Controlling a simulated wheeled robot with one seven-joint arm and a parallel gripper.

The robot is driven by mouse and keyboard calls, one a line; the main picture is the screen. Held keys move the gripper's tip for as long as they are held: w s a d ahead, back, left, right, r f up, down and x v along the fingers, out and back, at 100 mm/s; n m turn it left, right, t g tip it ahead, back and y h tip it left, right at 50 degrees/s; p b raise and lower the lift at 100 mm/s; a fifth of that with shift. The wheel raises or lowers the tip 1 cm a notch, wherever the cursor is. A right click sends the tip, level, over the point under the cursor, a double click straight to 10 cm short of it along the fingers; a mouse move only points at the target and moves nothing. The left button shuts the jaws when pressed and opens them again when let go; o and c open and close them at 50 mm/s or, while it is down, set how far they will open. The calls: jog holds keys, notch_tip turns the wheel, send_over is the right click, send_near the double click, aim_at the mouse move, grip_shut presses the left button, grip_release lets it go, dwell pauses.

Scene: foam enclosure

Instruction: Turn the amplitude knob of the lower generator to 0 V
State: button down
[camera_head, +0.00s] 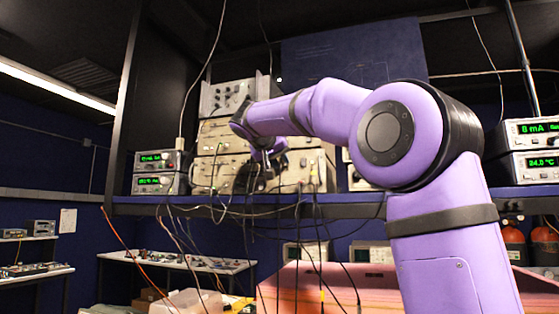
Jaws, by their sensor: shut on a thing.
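A stack of beige bench instruments stands on the blue shelf, behind my arm. The lower generator (207,172) is the bottom beige unit, with cables at its front. Another beige generator (212,134) sits directly above it. My purple arm reaches in from the right and bends down at the stack. My gripper (256,178) is small and dark against the lower generator's front panel. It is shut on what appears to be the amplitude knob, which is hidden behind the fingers. The knob's pointer and any voltage reading cannot be made out.
A grey panel instrument (228,97) tops the stack. Two small units with green displays (160,160) stand left on the shelf (340,205), and more meters (530,133) stand right. Several cables hang over the shelf's front edge near my gripper. A pink foam enclosure (290,290) is below.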

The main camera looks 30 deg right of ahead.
jog(key=shift+n, duration=0.3)
jog(key=n+h, duration=0.1)
jog(key=n+g, duration=0.1)
jog(key=n, duration=0.1)
jog(key=shift+w+a+f+h, duration=0.15)
jog(key=shift+h, duration=0.25)
jog(key=n+g+h, duration=0.1)
jog(key=n, duration=0.2)
jog(key=shift+f+n+h, duration=0.15)
jog(key=shift+n+h, duration=0.25)
jog(key=n, duration=0.1)
jog(key=n+h, duration=0.1)
jog(key=n, duration=0.1)
jog(key=n+h, duration=0.1)
jog(key=shift+w+f+n, duration=0.1)
jog(key=shift+f+n, duration=0.15)
jog(key=shift+n, duration=0.15)
jog(key=n, duration=0.2)
jog(key=n+t+h, duration=0.1)
jog(key=n, duration=0.1)
jog(key=shift+f+t, duration=0.2)
jog(key=shift+t, duration=0.1)
jog(key=shift+n, duration=0.5)
jog(key=c, duration=1)
grip_release()
jog(key=v, duration=1.1)
